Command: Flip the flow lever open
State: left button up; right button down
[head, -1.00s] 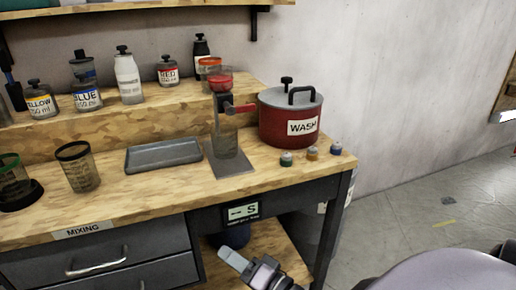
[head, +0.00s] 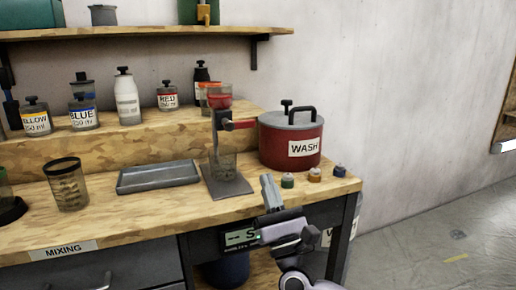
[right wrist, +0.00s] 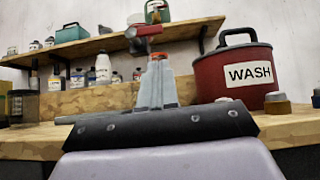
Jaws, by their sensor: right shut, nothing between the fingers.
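The flow lever (head: 240,125) is a red handle on the dark upright stand (head: 215,140), and it points right, roughly level. It also shows in the right wrist view (right wrist: 149,31), above the fingertips. A red funnel (head: 221,103) sits at the top of the stand, and a clear cup (head: 224,165) stands on its base plate. My right gripper (head: 267,180) is shut and empty at the table's front edge, below and to the right of the lever, apart from it. Its closed fingers (right wrist: 158,75) point toward the stand in the wrist view. My left gripper is not in view.
A red WASH pot (head: 291,140) stands just right of the lever, with small capped jars (head: 314,175) in front. A grey tray (head: 158,177) lies left of the stand. Labelled bottles (head: 129,98) line the raised ledge; a shelf (head: 150,32) hangs above.

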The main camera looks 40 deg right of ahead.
aim_at(238, 123)
jog(key=shift+d+r+m+h, duration=0.1)
jog(key=shift+d+m+h, duration=0.15)
jog(key=shift+m+h, duration=0.2)
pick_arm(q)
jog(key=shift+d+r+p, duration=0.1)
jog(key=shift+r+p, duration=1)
pick_arm(e)
jog(key=x, duration=1)
jog(key=shift+n+y, duration=0.25)
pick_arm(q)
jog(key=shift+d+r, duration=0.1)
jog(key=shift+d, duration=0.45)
pick_arm(e)
jog(key=shift+r+n+y, duration=0.1)
jog(key=shift+n+y, duration=0.5)
